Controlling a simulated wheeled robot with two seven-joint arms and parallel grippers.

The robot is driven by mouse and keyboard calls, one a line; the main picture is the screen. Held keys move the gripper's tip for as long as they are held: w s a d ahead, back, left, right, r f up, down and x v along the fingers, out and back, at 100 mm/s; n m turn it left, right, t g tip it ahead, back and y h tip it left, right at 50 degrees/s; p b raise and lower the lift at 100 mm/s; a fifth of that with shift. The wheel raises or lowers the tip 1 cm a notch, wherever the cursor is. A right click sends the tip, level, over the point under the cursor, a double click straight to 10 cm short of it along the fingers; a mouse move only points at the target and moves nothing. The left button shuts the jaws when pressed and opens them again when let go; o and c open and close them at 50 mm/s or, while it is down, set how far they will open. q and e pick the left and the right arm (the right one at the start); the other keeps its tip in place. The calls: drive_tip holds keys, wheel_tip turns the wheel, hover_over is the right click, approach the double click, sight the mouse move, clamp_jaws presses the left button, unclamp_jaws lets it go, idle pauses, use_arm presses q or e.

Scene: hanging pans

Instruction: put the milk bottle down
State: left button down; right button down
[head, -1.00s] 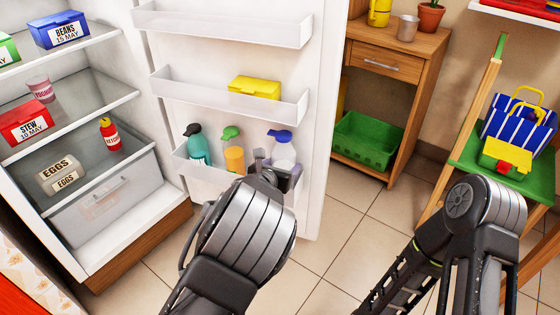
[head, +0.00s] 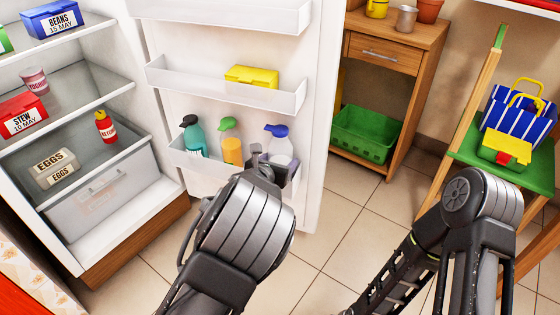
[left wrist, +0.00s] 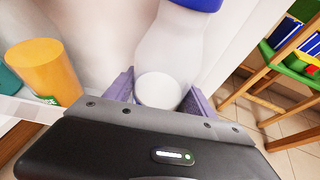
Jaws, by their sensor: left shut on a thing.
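The milk bottle (head: 280,149) is white with a blue cap and stands about upright at the right end of the fridge door's bottom shelf (head: 195,166). My left gripper (head: 273,168) is shut on it, with fingers on both sides of its body. In the left wrist view the bottle (left wrist: 172,48) rises between the purple-grey fingers (left wrist: 160,95). My gripper hides its base in the head view, so I cannot tell whether it touches the shelf floor. My right gripper is out of view; only its arm shows at the right.
A teal bottle (head: 194,138) and an orange bottle with a green cap (head: 232,150) stand left of the milk on the same shelf. The orange one also shows in the left wrist view (left wrist: 45,75). A yellow box (head: 251,76) sits on the shelf above. Open floor lies right of the door.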

use_arm(q)
drive_tip(key=shift+c, duration=1.6)
unclamp_jaws()
drive_tip(key=shift+r, duration=0.15)
drive_tip(key=shift+s+r+p, duration=0.1)
drive_tip(key=shift+r+p, duration=0.7)
drive_tip(key=shift+p, duration=0.2)
drive_tip(key=p+v, duration=0.2)
drive_tip(key=v, duration=0.9)
drive_tip(key=shift+s+a, duration=0.2)
drive_tip(key=shift+s, duration=0.15)
drive_tip(key=shift+f, duration=0.15)
